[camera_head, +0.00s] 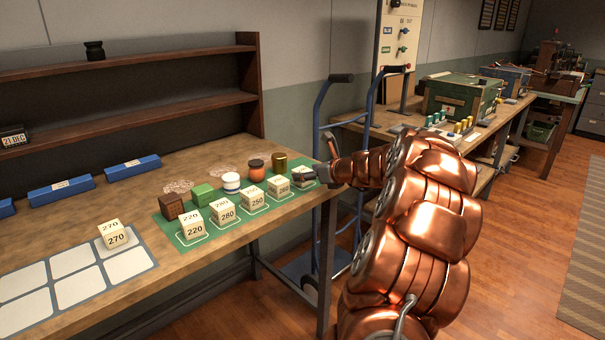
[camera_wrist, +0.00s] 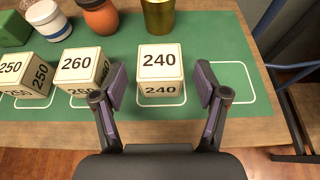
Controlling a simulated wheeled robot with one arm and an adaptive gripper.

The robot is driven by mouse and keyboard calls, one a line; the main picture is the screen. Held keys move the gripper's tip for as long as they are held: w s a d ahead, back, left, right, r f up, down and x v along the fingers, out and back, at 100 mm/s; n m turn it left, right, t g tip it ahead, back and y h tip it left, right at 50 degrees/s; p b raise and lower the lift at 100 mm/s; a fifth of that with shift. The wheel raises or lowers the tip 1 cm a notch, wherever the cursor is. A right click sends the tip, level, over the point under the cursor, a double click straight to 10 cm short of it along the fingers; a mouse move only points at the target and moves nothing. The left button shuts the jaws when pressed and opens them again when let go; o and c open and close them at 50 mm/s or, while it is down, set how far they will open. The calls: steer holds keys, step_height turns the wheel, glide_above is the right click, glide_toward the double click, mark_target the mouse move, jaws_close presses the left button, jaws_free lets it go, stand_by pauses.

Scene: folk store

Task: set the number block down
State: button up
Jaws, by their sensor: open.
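In the wrist view a cream number block marked 240 (camera_wrist: 160,68) stands upright in a white-outlined square on the green mat (camera_wrist: 235,45). My gripper (camera_wrist: 160,86) is open, with one finger on each side of this block and a gap showing at both sides. In the head view my gripper (camera_head: 324,172) is at the right end of the mat and partly covers the 240 block (camera_head: 303,177). Blocks marked 260 (camera_wrist: 84,68) and 250 (camera_wrist: 25,76) stand to its left. Blocks marked 280 (camera_head: 225,213) and 220 (camera_head: 193,226) stand further left.
Behind the blocks stand a brown box (camera_head: 171,206), a green block (camera_head: 203,195), a white jar (camera_head: 231,183), an orange jar (camera_head: 256,170) and a gold tin (camera_head: 280,162). A 270 block (camera_head: 113,235) stands on the grey tray (camera_head: 149,257) with empty white squares. An outlined square right of 240 is empty.

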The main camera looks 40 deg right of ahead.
steer(key=v, duration=0.9)
steer(key=shift+r+p, duration=0.15)
steer(key=shift+p, duration=0.25)
steer(key=shift+s+a, duration=0.1)
steer(key=shift+s, duration=0.05)
